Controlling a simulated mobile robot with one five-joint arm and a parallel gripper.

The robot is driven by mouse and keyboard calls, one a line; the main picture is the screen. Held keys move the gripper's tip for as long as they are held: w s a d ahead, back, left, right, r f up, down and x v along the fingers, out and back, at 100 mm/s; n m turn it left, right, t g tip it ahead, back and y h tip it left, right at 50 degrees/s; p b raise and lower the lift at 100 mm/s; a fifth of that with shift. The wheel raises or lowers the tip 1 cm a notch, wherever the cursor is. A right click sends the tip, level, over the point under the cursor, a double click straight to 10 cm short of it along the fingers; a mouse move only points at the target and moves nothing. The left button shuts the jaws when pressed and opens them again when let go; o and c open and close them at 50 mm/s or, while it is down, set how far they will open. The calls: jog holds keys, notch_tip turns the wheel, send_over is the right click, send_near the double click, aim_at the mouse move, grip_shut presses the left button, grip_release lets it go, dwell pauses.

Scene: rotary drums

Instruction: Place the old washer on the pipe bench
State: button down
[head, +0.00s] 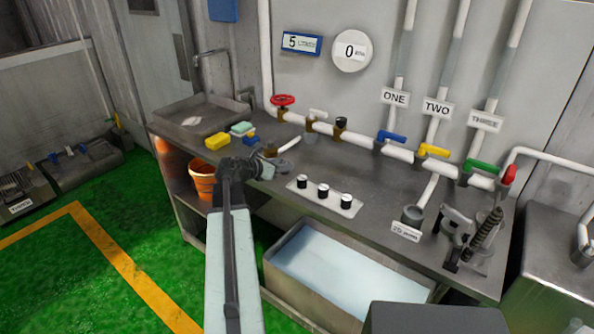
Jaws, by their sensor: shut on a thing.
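The pipe bench (383,196) is a long grey metal bench with white pipes and coloured valves along its back. My gripper (284,168) is over the left-middle part of the bench top, left of the row of black knobs. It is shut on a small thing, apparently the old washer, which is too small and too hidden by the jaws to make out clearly. I cannot tell whether it touches the bench top. My arm hides part of the bench's front edge.
Sponges (217,141) and a sink (195,118) are to the left. A knob panel (324,195) is right of my gripper. A water tank (340,275) and an orange bucket (203,182) are below.

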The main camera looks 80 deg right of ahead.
jog(key=s+d, duration=0.1)
jog(key=d, duration=0.1)
jog(key=s+d, duration=0.1)
jog(key=d, duration=0.2)
jog(key=s+d+f, duration=0.1)
jog(key=s+d, duration=0.1)
jog(key=d, duration=0.1)
jog(key=shift+d+b, duration=0.2)
jog(key=shift+b, duration=0.1)
jog(key=f+b, duration=0.4)
jog(key=shift+s+d, duration=0.2)
jog(key=shift+d, duration=0.1)
jog(key=shift+r, duration=0.25)
jog(key=shift+f, duration=0.15)
jog(key=c, duration=1)
grip_release()
